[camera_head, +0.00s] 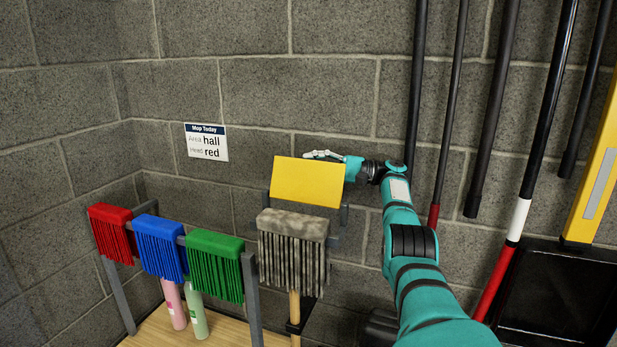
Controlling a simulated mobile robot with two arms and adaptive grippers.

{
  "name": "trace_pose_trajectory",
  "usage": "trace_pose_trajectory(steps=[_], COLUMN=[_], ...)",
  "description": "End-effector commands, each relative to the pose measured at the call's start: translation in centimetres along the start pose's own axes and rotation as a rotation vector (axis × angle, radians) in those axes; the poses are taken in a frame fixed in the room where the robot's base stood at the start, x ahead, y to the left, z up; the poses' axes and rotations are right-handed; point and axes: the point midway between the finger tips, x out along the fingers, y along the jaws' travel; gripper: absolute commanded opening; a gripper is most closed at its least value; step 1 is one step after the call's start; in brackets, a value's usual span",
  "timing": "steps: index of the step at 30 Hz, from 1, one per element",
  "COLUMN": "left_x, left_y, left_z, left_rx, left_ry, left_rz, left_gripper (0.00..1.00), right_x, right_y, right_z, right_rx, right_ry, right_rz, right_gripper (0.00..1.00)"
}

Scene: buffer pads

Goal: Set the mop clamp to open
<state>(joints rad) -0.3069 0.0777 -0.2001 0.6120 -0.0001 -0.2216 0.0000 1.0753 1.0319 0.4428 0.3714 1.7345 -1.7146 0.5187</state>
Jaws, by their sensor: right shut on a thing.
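A mop stands upside down by the block wall, with a grey stringy head (294,226) and a wooden handle (295,310) below it. A flat yellow plate (306,182), which looks like the mop clamp, stands tilted just above and behind the grey head. My right gripper (328,157) is at the plate's upper right edge and is shut on it. Its fingers are small in view, and the exact contact is partly hidden. Whether the clamp is open or shut I cannot tell. My left gripper is not in view.
A grey rack (251,290) holds red (110,232), blue (160,247) and green (215,266) mop heads. A wall sign (206,142) reads "Mop Today", hall, red. Pink (173,305) and green (196,312) bottles stand below. Several poles hang at right beside a black tray (558,300).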

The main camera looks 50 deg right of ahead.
Motion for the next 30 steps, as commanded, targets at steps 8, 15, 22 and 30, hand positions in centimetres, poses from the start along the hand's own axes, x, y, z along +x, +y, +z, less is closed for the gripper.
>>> trace_pose_trajectory(steps=[8, 15, 22, 30], left_x=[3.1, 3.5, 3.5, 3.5], left_y=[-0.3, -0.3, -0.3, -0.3], left_z=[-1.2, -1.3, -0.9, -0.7], left_rx=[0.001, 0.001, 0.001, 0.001], left_ry=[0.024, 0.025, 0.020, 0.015], left_rz=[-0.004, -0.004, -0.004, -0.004], left_gripper=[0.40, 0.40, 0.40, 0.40], right_x=[-0.5, -0.5, -0.5, -0.5], right_y=[0.6, 0.5, 0.5, 0.5], right_z=[-1.0, -1.2, -1.2, -1.2], right_rx=[0.092, 0.118, 0.119, 0.118], right_ry=[0.004, 0.005, 0.006, 0.005], right_rz=[-0.039, -0.045, -0.044, -0.045], right_gripper=[0.00, 0.00, 0.00, 0.39])
